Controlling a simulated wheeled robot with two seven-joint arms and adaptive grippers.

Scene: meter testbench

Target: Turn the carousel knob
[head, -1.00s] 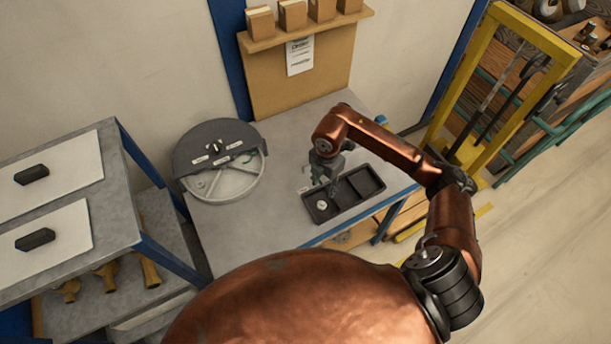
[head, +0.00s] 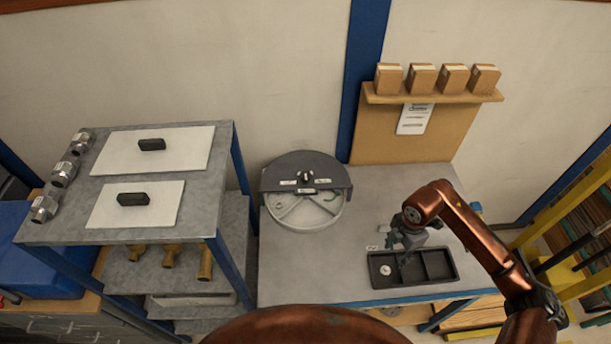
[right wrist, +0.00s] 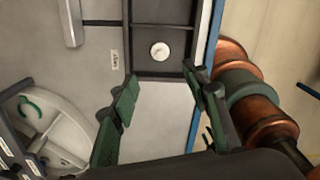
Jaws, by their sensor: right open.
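The carousel (head: 303,192) is a round grey drum with a dark half cover on the bench, left of my right arm. Its small knob (head: 306,177) stands on the dark cover among white labels. A green curved piece (head: 332,196) lies in a pale compartment; the carousel's edge also shows in the right wrist view (right wrist: 45,125). My right gripper (head: 404,258) is above the left end of the black tray (head: 411,268), apart from the carousel. In the right wrist view its green-padded fingers (right wrist: 165,115) are spread with nothing between them. My left gripper is not in view.
The tray holds a round white piece (head: 386,270) in its left compartment. A grey shelf unit (head: 215,190) stands left of the bench. A board with several boxes (head: 422,78) is behind. The bench between carousel and tray is clear.

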